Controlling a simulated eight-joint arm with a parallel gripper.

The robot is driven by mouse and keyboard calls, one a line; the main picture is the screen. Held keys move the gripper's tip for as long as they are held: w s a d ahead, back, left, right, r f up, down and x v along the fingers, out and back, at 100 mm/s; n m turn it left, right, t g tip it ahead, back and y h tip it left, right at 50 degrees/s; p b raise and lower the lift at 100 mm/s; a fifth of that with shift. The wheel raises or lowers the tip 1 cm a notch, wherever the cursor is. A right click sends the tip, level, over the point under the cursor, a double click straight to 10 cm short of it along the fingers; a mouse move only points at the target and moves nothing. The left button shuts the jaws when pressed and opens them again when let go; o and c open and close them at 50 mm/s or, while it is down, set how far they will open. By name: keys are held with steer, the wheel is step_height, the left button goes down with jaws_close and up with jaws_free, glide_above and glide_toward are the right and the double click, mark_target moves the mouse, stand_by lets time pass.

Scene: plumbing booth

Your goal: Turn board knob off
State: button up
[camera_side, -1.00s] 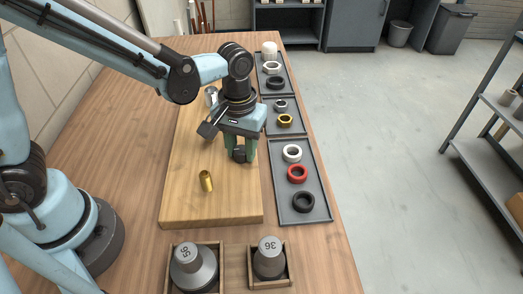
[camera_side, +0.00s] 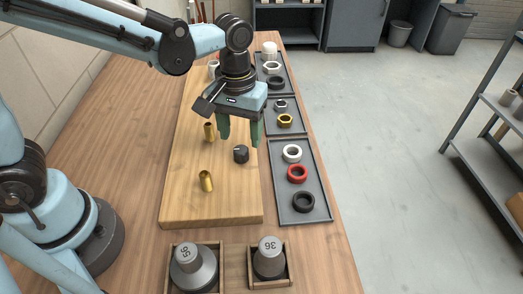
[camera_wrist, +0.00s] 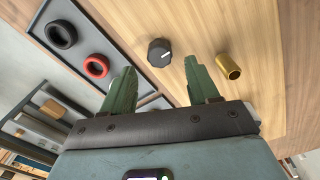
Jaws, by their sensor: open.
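The black knob (camera_side: 241,154) stands on the wooden board (camera_side: 212,212), near its right edge. It also shows in the wrist view (camera_wrist: 159,53), with a pale pointer mark on its top in the side view. My gripper (camera_side: 239,143) is open and empty, above and slightly behind the knob in the side view. In the wrist view its two green fingers (camera_wrist: 160,80) are spread, and the knob lies beyond the gap between their tips, not touching either.
Brass tubes stand on the board, one (camera_side: 206,181) near the knob and another (camera_side: 209,132) farther back. Grey trays with rings, such as a red one (camera_side: 297,174), line the right side. Weights in wooden boxes (camera_side: 268,260) stand in front.

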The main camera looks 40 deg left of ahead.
mark_target(241, 148)
step_height(241, 148, up, 8)
steer(key=shift+f, duration=0.25)
stand_by(0.4)
steer(key=s+a+f+m+t, duration=0.1)
steer(key=s+a+m+t, duration=0.1)
steer(key=a, duration=0.3)
steer(key=s+a+f+m+t, duration=0.1)
steer(key=s+a+m+t, duration=0.1)
steer(key=a+t, duration=0.3)
steer(key=shift+s+a, duration=0.25)
steer(key=shift+s, duration=0.1)
steer(key=shift+f, duration=0.1)
stand_by(0.4)
